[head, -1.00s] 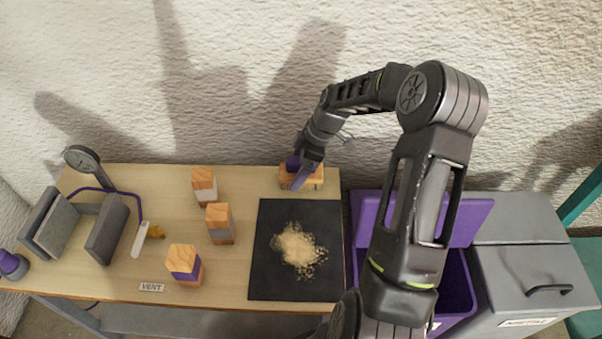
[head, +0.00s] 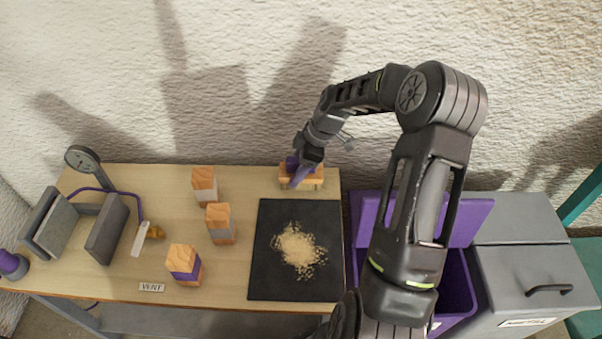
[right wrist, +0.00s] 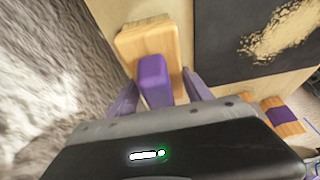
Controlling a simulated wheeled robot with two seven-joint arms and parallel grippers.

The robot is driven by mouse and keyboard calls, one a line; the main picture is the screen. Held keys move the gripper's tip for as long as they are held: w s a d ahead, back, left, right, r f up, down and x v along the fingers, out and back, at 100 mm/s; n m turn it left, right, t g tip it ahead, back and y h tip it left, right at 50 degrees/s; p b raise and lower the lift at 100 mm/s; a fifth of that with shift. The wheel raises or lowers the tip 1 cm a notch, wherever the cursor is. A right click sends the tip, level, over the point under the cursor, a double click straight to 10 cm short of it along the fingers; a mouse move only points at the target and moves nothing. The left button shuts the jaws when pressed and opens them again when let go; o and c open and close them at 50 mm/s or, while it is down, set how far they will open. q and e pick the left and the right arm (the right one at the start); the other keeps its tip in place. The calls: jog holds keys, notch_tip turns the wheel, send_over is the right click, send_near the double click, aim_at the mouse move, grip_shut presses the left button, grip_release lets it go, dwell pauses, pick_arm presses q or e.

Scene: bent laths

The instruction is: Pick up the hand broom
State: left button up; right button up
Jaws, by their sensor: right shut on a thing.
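The hand broom (head: 314,180) lies at the back of the table, behind the black mat. It has a light wooden body and a purple handle. My right gripper (head: 299,174) reaches down to it from above and is shut on the handle. In the right wrist view the purple handle (right wrist: 155,80) stands between the two purple fingers of my right gripper (right wrist: 160,92), with the wooden body (right wrist: 146,40) beneath and beyond it. The broom appears to rest on the table; its bristles are hidden. My left gripper is not in view.
The black mat (head: 270,275) bears a pile of sawdust (head: 298,250). Several banded wooden blocks (head: 220,222) stand left of it. A grey clamp-like fixture (head: 105,230) is at the table's left. Right of the table are a purple bin (head: 455,285) and a grey metal bin (head: 530,270).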

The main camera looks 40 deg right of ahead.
jog(key=c, duration=1)
jog(key=shift+r, duration=0.15)
notch_tip(320, 180, up, 10)
jog(key=shift+f, duration=0.1)
dwell(0.4)
